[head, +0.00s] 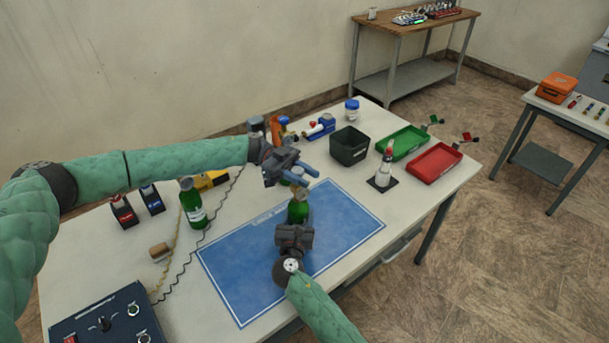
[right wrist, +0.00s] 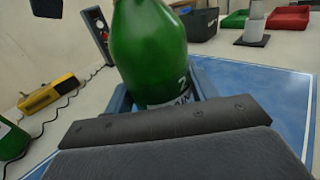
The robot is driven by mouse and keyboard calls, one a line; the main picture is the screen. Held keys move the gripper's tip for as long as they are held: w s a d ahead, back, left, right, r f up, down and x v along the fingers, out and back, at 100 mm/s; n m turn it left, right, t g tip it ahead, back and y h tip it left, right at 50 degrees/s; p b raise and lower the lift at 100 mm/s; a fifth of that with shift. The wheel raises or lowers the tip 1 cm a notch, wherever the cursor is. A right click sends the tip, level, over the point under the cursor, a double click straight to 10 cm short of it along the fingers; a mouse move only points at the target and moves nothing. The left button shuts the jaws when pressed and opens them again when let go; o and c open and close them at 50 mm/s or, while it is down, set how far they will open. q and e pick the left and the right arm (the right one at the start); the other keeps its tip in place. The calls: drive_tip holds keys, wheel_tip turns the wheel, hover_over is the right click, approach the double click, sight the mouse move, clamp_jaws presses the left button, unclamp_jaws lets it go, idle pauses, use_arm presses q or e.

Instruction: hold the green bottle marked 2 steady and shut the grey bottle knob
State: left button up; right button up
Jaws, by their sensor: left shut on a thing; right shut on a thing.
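The green bottle marked 2 (head: 298,210) stands upright on the blue mat; its white 2 and label show in the right wrist view (right wrist: 150,50). My right gripper (head: 296,222) is shut around its body, with blue fingers on both sides in the right wrist view (right wrist: 165,98). My left gripper (head: 298,174) is at the top of the bottle, its blue fingers shut on the grey bottle knob. The knob is mostly hidden by these fingers, and it is out of the right wrist view, so its turn cannot be seen.
Another green bottle (head: 193,205) stands left of the blue mat (head: 235,265). A yellow tool (head: 213,180) lies behind it. A dark bin (head: 349,146), green tray (head: 403,142), red tray (head: 435,163) and white bottle (head: 384,170) stand right. A control box (head: 105,320) sits front left.

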idle(0.4)
use_arm(q)
drive_tip(key=o, duration=1)
drive_tip(key=shift+c, duration=0.2)
wheel_tip(320, 180, up, 10)
use_arm(e)
drive_tip(key=o, duration=1.6)
drive_tip(key=shift+c, duration=0.2)
